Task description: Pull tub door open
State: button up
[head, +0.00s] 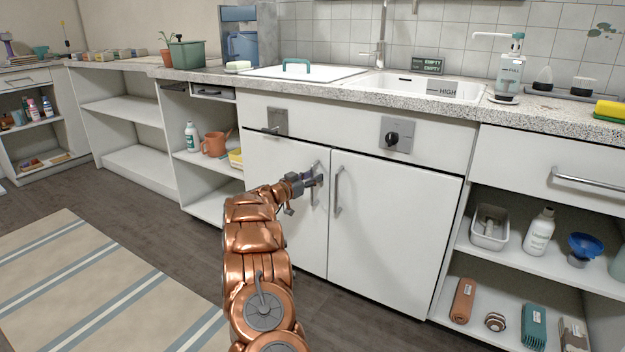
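A cabinet below the sink has two white doors, the left door (285,235) and the right door (390,235), and both look shut. Each has a vertical metal bar handle near the middle seam. My gripper (312,184) is at the left door's handle (316,168), overlapping it in the picture. I cannot tell whether its fingers touch or close on the handle. A flat white lid (330,73) with a teal handle (297,64) lies on the countertop left of the sink. No part is labelled as a tub door.
A panel with a black knob (392,137) sits above the right door, and another plate (277,122) above the left. Open shelves with bottles and a mug (214,144) flank the doors. The floor in front is clear, with a striped rug (95,285) at left.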

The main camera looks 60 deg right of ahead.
grip_shut()
dwell(0.7)
